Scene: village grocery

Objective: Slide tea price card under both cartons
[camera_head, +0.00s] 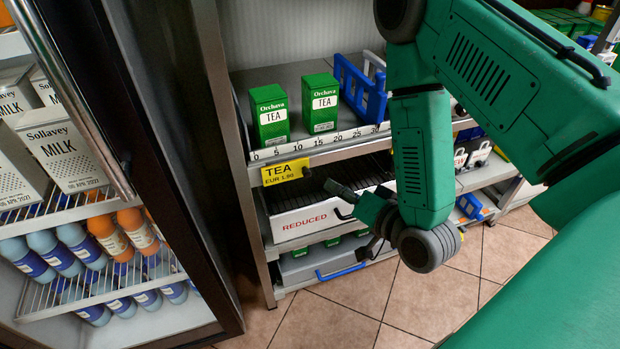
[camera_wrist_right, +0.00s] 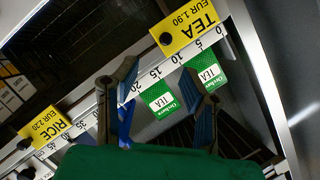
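The yellow tea price card (camera_head: 285,171), marked EUR 1.90, hangs on the numbered shelf rail near its 0 end, with a black knob at its right end. It also shows in the right wrist view (camera_wrist_right: 190,28). Two green tea cartons stand upright on the shelf behind the rail: a left one (camera_head: 268,115) and a right one (camera_head: 320,103). The card sits below the left carton, short of the right carton's middle. My right gripper (camera_head: 338,200) is open and empty, below and right of the card. Its fingers (camera_wrist_right: 160,68) are spread apart in the wrist view. My left gripper is out of view.
A white REDUCED drawer (camera_head: 310,217) lies below the rail, close to my right gripper. A rice card (camera_wrist_right: 54,128) hangs farther along the rail. An open milk fridge (camera_head: 150,150) borders the left side.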

